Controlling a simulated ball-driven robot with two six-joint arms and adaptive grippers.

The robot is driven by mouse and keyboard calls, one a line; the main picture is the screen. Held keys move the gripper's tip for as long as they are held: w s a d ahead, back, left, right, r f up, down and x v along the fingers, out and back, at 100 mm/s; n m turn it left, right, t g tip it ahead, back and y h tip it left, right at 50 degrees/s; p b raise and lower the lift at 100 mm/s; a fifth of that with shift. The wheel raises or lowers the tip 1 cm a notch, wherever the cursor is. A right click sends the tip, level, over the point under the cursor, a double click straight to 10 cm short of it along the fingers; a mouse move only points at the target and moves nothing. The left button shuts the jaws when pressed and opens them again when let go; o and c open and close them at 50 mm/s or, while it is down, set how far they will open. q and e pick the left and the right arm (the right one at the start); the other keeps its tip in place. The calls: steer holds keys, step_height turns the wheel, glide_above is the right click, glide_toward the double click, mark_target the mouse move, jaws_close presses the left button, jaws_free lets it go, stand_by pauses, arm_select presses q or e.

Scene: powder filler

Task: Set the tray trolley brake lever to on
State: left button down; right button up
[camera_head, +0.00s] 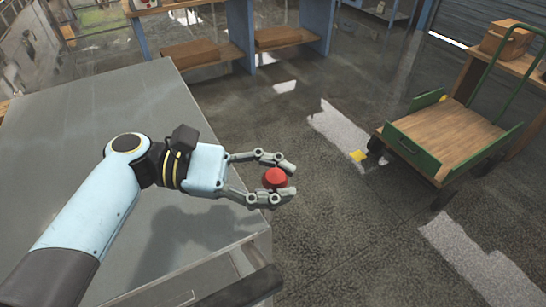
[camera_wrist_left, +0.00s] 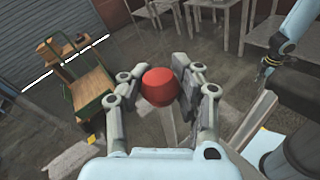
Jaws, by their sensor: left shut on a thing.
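A red rounded knob (camera_head: 275,178) sits between the fingertips of my left gripper (camera_head: 283,180), just beyond the right edge of a large grey metal body (camera_head: 95,115). The knob looks like the grip of the brake lever. In the left wrist view the red knob (camera_wrist_left: 160,86) is between the two fingers of my left gripper (camera_wrist_left: 160,90), which is shut on it. A pale grey strip shows below the knob there; I cannot tell whether it is the lever's stem. Whether the lever stands at on or off cannot be read. My right gripper does not show.
A green flatbed cart (camera_head: 450,135) with a wooden deck stands on the floor at the right. Cartons (camera_head: 505,40) lie on a wooden table behind it. Blue-framed shelving (camera_head: 240,30) with brown boxes is at the back. The floor between is open.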

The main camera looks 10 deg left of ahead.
arm_select(q)
steer(key=s+d+f+m+y+p, duration=0.1)
steer(key=s+d+f+p, duration=0.2)
steer(key=s, duration=0.2)
steer(key=shift+d+m, duration=0.2)
steer(key=shift+m, duration=0.1)
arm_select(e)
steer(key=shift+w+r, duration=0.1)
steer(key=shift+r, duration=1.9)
arm_select(q)
steer(key=shift+s+f, duration=0.1)
steer(key=c, duration=1.6)
jaws_free()
steer(key=o, duration=0.7)
steer(key=shift+s+a+r, duration=0.1)
steer(key=shift+a+r, duration=0.1)
steer(key=shift+a, duration=0.2)
steer(key=shift+w+d, duration=0.2)
steer(key=shift+d, duration=0.05)
steer(key=a+r, duration=0.1)
steer(key=a, duration=0.7)
steer(key=a+r, duration=0.1)
steer(key=a, duration=0.2)
steer(key=shift+s+a+r, duration=0.3)
steer(key=shift+s+a, duration=0.1)
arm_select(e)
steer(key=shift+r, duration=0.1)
